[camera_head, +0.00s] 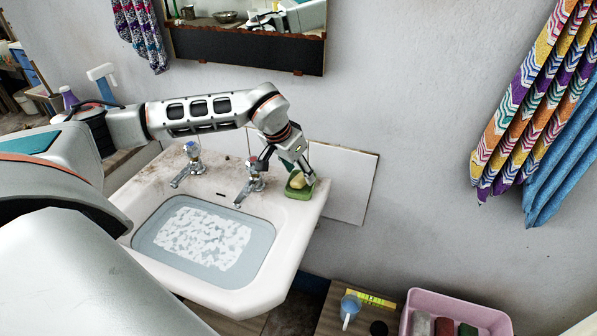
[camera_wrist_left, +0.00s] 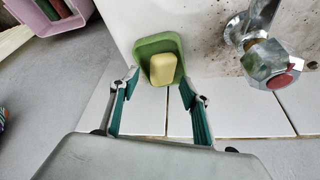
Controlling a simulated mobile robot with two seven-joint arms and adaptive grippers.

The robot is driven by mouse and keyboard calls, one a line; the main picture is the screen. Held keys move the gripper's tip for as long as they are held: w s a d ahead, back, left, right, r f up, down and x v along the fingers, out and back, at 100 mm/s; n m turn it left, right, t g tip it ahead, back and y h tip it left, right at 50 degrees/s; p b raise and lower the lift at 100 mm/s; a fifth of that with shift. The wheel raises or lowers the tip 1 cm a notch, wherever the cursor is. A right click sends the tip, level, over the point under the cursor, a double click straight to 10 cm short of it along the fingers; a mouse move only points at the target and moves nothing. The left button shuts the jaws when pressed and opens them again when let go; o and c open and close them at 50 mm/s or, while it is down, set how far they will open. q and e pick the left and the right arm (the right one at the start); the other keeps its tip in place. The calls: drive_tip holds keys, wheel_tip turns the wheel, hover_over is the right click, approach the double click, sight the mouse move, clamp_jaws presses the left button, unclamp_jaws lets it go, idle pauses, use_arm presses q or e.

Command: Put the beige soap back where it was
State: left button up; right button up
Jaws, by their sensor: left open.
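The beige soap (camera_wrist_left: 162,69) lies in a green soap dish (camera_wrist_left: 148,45) in the left wrist view. In the head view the soap (camera_head: 297,182) and the dish (camera_head: 297,193) are on the back right corner of the white washbasin (camera_head: 277,222). My left gripper (camera_head: 301,172) is at the dish, partly in front of the soap. In the wrist view my left gripper (camera_wrist_left: 158,85) is open, with one finger on each side of the soap and dish. It holds nothing. My right gripper is out of view.
Two metal taps (camera_head: 250,185) (camera_head: 190,165) stand on the basin's back edge, left of the dish. Below right are a pink tub (camera_head: 455,308) and a blue mug (camera_head: 350,308). Towels (camera_head: 535,100) hang on the right wall.

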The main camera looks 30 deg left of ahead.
use_arm(q)
drive_tip(key=p+v, duration=0.1)
drive_tip(key=v, duration=1.1)
drive_tip(key=shift+d, duration=0.1)
